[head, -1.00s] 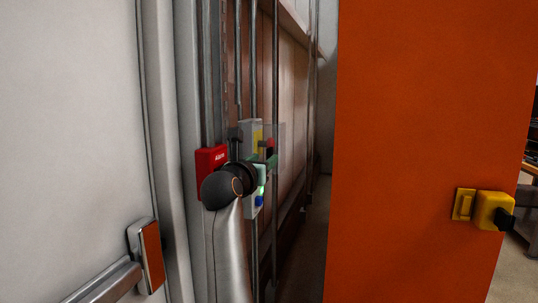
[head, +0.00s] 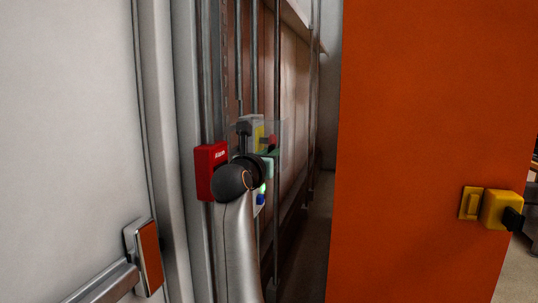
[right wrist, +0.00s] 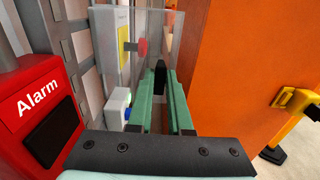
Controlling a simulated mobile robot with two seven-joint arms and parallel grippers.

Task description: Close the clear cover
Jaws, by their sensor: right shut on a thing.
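The clear cover (right wrist: 187,28) is a see-through panel. It stands out from a grey control box that has a yellow plate (right wrist: 124,35) and a red button (right wrist: 142,47). In the head view the cover (head: 275,131) shows faintly above my right gripper. My right gripper (right wrist: 160,80) has green fingers shut on a small black piece (right wrist: 159,76) at the cover; whether this is the cover's tab I cannot fully tell. In the head view my wrist hides much of the right gripper (head: 268,165) and the lower box. My left gripper is not in view.
A red alarm box (head: 209,170) sits just left of my wrist. Metal rails (head: 277,80) run upright behind. A large orange panel (head: 430,120) with a yellow latch (head: 500,209) stands at right. A grey door with a push bar (head: 105,283) is at left.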

